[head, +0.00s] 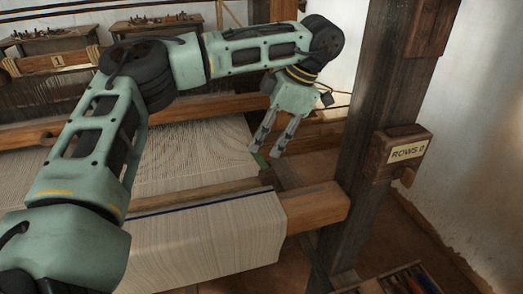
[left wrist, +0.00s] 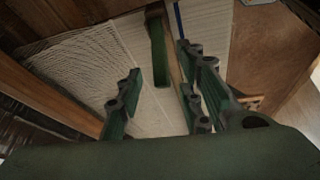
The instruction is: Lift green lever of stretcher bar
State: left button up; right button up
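The green lever (head: 260,160) shows as a small green piece at the right edge of the woven cloth, just below my left gripper's fingertips in the head view. In the left wrist view the dark green lever (left wrist: 158,55) is a narrow block at top centre, ahead of the gap between the fingers. A thin wooden bar (head: 205,191), probably the stretcher bar, crosses the cloth. My left gripper (head: 264,151) is open, pointing down, with its fingers apart and nothing held; it also shows in the left wrist view (left wrist: 160,88). Contact with the lever cannot be told. My right gripper is out of view.
The pale cloth (head: 210,245) hangs over the thick front beam (head: 318,204). A dark post (head: 365,125) stands to the right, carrying a box marked "ROWS 0" (head: 407,151). A tray of tools (head: 405,282) lies at the lower right.

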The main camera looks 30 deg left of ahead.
aim_at(257, 160)
pick_arm(q)
jog(key=x, duration=0.4)
jog(key=shift+s+a, duration=0.15)
jog(key=shift+s, duration=0.15)
jog(key=shift+w+a+f+p, duration=0.1)
jog(key=shift+w+f+p, duration=0.1)
jog(key=shift+f, duration=0.2)
jog(key=shift+w+a+f+p, duration=0.1)
jog(key=shift+f+p, duration=0.05)
jog(key=shift+f, duration=0.25)
jog(key=shift+s, duration=0.25)
jog(key=shift+w+f, duration=0.1)
jog(key=c, duration=0.6)
jog(key=shift+c, duration=1.1)
grip_shut()
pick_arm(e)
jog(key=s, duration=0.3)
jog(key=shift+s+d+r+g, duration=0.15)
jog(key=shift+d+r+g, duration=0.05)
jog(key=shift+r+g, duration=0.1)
